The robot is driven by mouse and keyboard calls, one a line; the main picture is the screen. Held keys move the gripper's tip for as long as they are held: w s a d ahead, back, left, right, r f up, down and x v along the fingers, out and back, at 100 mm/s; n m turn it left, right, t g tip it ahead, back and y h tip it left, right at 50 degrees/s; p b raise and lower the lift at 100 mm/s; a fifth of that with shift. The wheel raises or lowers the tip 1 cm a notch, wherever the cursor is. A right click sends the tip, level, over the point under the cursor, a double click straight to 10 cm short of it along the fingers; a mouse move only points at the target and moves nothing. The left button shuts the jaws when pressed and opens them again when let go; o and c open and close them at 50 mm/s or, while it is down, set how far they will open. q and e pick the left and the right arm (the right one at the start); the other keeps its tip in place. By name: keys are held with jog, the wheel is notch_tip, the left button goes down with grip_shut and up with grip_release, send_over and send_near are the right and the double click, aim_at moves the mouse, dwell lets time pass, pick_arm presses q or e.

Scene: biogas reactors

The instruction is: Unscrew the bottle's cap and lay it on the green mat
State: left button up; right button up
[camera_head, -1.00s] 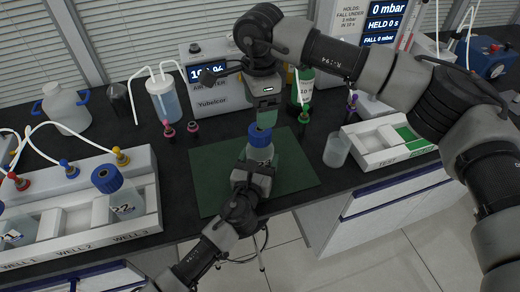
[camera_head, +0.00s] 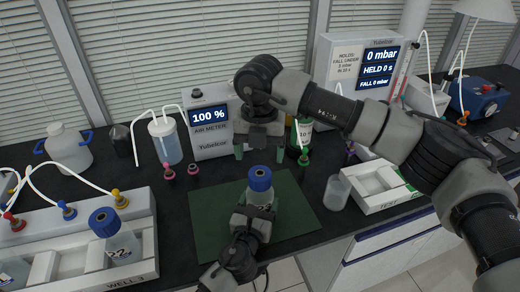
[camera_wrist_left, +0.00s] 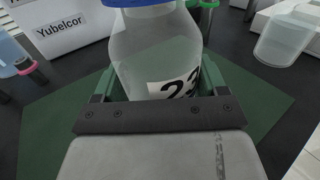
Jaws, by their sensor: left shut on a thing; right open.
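The bottle, clear with a label, stands on the green mat (camera_head: 212,222) and has its blue cap (camera_head: 260,178) on top. My left gripper (camera_head: 258,208) is shut on the bottle's body from the front. In the left wrist view, the green fingers lie on either side of the bottle (camera_wrist_left: 150,60), whose label is partly hidden; only the cap's lower edge (camera_wrist_left: 140,2) shows. My right gripper (camera_head: 259,152) is open and points down, its fingers apart just above the cap in the picture. I see no contact between them.
A clear cup (camera_head: 337,191) and a white tray (camera_head: 378,187) stand at right. A rack with another blue-capped bottle (camera_head: 118,238) is at left. Much of the mat is bare.

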aim_at(260, 177)
jog(key=m, duration=0.4)
jog(key=shift+m, duration=0.3)
jog(key=m, duration=0.4)
jog(key=shift+m, duration=0.3)
jog(key=m, duration=0.8)
jog(key=shift+f, duration=0.1)
jog(key=shift+m, duration=0.3)
jog(key=shift+f, duration=3.95)
jog(key=shift+c, duration=0.3)
